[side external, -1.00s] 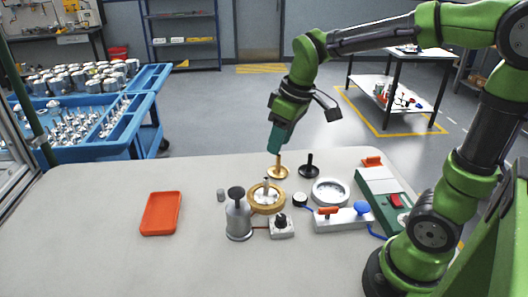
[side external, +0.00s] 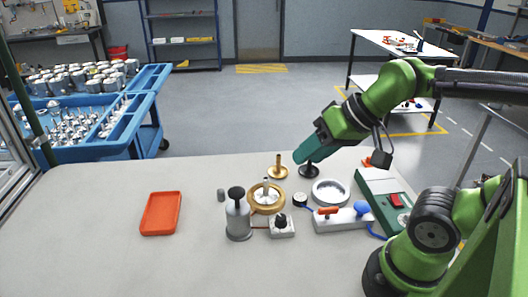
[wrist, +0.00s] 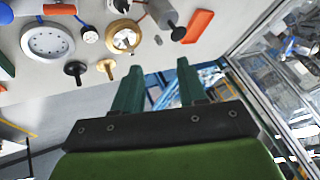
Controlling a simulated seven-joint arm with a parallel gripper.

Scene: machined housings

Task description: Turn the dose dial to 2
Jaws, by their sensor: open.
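A small white box with a black knob (side external: 281,226) stands near the front middle of the table and looks like the dose dial. Its knob also shows at the top edge of the wrist view (wrist: 122,5). Its numbers and setting are too small to read. My gripper (side external: 298,158) is above the table's back edge, tilted down to the left, away from the knob and close in the picture to a black handled part (side external: 309,170). In the wrist view my gripper (wrist: 155,70) has its two green fingers apart with nothing between them.
Close around the knob box are a grey cylinder with a black top (side external: 238,218), a brass ring part (side external: 267,208), a white ring (side external: 330,182) and a white block with orange and blue handles (side external: 342,222). An orange tray (side external: 161,213) lies left, with clear table around it.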

